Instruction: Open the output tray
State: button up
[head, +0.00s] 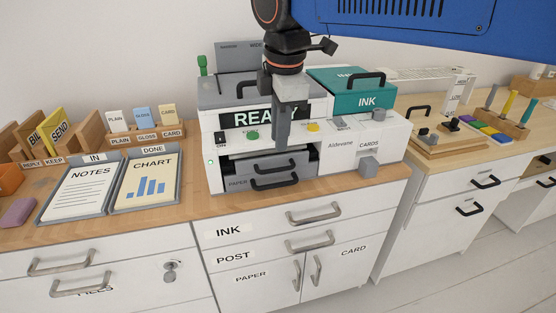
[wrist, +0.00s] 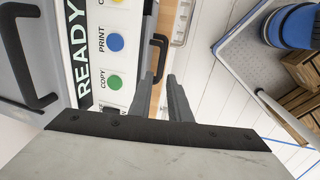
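The white printer (head: 222,118) stands on the wooden counter, its display reading READY. In its front opening is a grey tray front with a black handle (head: 270,167). Below it is the grey PAPER tray (head: 238,183) with its own black handle (head: 275,184). No label reading output shows; the upper grey front may be the output tray, and both look pushed in. My gripper (head: 284,148) points down in front of the printer and hides part of its panel. In the wrist view, my gripper (wrist: 161,80) is open and empty, with a black handle (wrist: 160,57) beyond its fingertips.
A teal INK lid (head: 345,98) and a grey lid top the printer. A grey block (head: 368,167) juts out by CARDS at the front right. The NOTES tray (head: 80,190) and CHART tray (head: 147,182) lie left. Drawers with metal handles (head: 314,214) are below.

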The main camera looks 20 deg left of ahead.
aim_at(278, 170)
jog(key=f, duration=0.5)
jog(key=w+f, duration=0.1)
jog(key=f, duration=0.2)
jog(key=shift+w+a, duration=0.1)
jog(key=shift+a, duration=0.3)
grip_shut()
